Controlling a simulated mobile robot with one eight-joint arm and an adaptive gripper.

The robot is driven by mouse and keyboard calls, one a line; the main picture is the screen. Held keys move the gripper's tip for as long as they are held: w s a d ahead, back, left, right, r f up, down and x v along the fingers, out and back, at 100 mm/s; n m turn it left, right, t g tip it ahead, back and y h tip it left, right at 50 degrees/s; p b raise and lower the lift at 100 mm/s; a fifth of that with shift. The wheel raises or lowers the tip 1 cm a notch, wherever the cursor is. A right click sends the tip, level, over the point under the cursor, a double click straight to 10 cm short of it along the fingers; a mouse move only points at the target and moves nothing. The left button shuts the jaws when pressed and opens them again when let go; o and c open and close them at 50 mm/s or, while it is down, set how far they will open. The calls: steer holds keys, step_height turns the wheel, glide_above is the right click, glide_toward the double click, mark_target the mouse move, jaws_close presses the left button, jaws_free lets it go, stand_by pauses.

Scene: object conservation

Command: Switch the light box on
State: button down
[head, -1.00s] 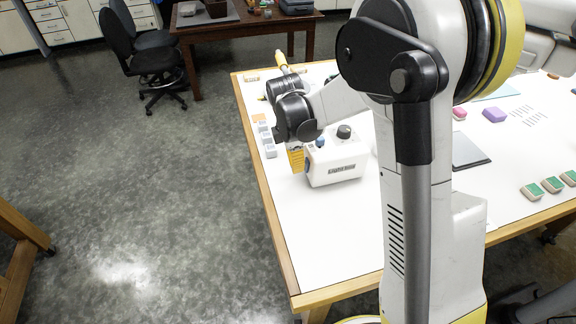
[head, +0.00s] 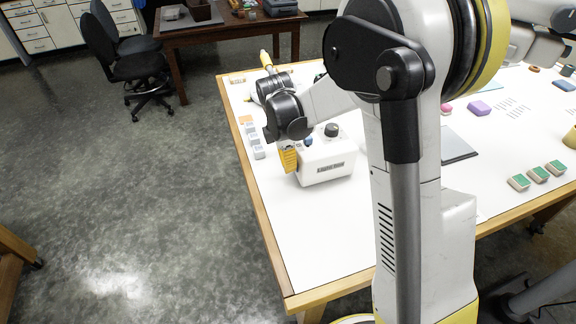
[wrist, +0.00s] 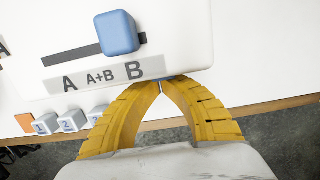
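The light box (head: 325,170) is a white box with a front label, standing on the white table. A dark round knob (head: 332,130) and a small blue knob (head: 308,141) are on its top. In the wrist view, the light box's white face (wrist: 190,35) carries a blue slider knob (wrist: 118,33) at the right part of a dark slot, above the letters "A", "A+B", "B". My gripper (wrist: 161,84) has yellow fingers whose tips meet, at the box's lower edge below the slider. In the head view, my gripper (head: 289,160) is close by the box's left side. Contact is unclear.
Small numbered blocks (wrist: 71,121) lie by the table's left edge, beside an orange square (wrist: 25,122). The table's front left part (head: 300,235) is clear.

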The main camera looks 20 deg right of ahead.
steer(key=shift+r, duration=0.6)
steer(key=shift+a+f, duration=0.1)
steer(key=shift+a, duration=0.15)
steer(key=a, duration=0.2)
steer(key=shift+a+f, duration=0.2)
steer(key=shift+a, duration=0.15)
steer(key=shift+a+r, duration=0.7)
steer(key=shift+a, duration=0.05)
step_height(320, 180, up, 8)
steer(key=a+p, duration=0.2)
steer(key=shift+a, duration=0.4)
